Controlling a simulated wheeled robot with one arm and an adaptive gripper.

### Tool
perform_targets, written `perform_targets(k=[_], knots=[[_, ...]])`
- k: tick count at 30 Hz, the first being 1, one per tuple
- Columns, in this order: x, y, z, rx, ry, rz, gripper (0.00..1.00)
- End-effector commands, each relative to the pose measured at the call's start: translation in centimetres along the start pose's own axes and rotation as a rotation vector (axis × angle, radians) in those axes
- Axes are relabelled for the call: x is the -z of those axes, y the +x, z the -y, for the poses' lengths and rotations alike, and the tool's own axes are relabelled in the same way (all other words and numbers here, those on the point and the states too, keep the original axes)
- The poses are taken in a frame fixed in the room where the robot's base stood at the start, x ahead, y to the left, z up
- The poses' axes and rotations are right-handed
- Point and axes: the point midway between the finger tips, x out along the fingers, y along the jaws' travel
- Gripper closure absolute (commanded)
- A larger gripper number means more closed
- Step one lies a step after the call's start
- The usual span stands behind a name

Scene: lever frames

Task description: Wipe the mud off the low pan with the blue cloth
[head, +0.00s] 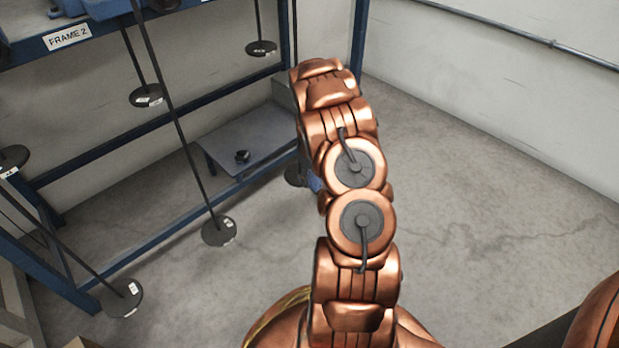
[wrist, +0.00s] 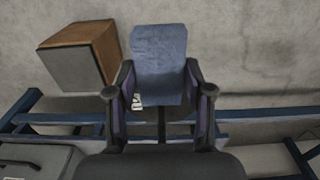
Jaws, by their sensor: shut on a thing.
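In the wrist view my gripper (wrist: 160,92) is shut on the blue cloth (wrist: 159,58), a flat, squarish piece standing out beyond the fingertips. In the head view my arm hides the gripper; a small blue patch, probably the cloth (head: 314,183), shows at its left edge. Beside it a dark round pan (head: 296,175) on a rod is partly hidden by my arm. In the wrist view a rod and a white label show behind the cloth, but the pan there is mostly covered. I cannot tell whether cloth and pan touch. No mud can be made out.
Several more dark round pans hang on rods from the blue frame, including a low one (head: 219,230) near the floor. A wooden box (wrist: 82,54) stands on the floor. The floor right of my arm is clear.

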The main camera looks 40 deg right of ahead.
Motion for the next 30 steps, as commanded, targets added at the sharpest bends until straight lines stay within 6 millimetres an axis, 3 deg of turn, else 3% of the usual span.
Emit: perform_targets(k=[14, 30], knots=[[-0.2, 0.1, -1.4, 0.000, 0.001, 0.002, 0.77], [0.0, -0.1, 0.0, -0.001, -0.001, 0.001, 0.77]])
